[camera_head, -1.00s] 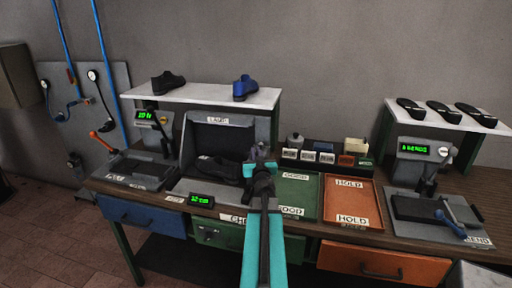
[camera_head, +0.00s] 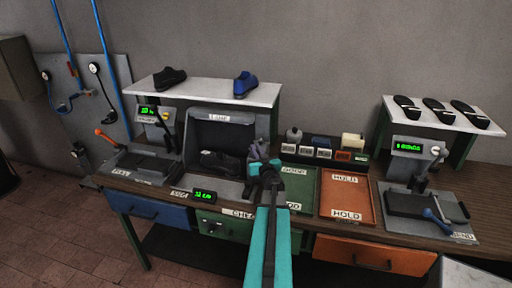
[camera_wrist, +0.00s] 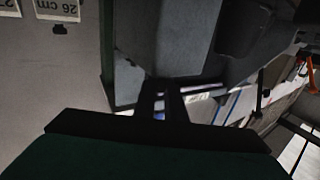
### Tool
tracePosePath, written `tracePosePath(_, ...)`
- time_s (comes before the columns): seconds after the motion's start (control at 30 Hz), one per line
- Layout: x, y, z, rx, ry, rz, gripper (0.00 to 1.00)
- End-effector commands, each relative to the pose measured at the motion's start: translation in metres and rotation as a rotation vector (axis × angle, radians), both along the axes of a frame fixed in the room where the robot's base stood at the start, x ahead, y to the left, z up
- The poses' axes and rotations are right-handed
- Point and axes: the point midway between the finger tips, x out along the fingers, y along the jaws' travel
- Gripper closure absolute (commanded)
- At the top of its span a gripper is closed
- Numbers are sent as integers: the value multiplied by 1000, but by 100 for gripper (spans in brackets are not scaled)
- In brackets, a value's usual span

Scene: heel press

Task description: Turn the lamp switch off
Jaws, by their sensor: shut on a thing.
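The lamp booth (camera_head: 189,143) is a dark, open-fronted box on the bench, with a label on its top edge and a dark shoe (camera_head: 220,162) inside. My gripper (camera_head: 256,155) is at the booth's right front edge. It is shut on a small part there, which I take for the lamp switch; the fingers hide it, so its position cannot be read. In the wrist view the dark fingers (camera_wrist: 161,100) are close together against a grey housing (camera_wrist: 175,40). The booth interior looks dim.
A green tray (camera_head: 303,205) and an orange HOLD tray (camera_head: 347,207) lie right of my gripper. A shelf (camera_head: 205,91) with a black and a blue shoe stands above the booth. Presses with levers stand at left (camera_head: 140,165) and right (camera_head: 425,207).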

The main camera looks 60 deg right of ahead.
Motion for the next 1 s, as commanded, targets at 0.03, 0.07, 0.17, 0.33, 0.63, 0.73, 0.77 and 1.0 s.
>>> tracePosePath(0.03, 1, -1, 3, -1, -3, 4, 100)
tracePosePath(0.07, 1, 0, 3, -1, -3, 6, 100)
tracePosePath(0.17, 1, 0, 3, -1, -4, 10, 100)
tracePosePath(0.33, 1, 0, 2, -2, -5, 12, 100)
tracePosePath(0.63, 1, 1, 2, -2, -5, 12, 80)
tracePosePath(0.73, 0, 1, 2, -1, -4, 11, 71)
tracePosePath(0.77, 0, 1, 1, -1, -4, 11, 71)
tracePosePath(1.0, 0, 1, 1, 0, -3, 10, 71)
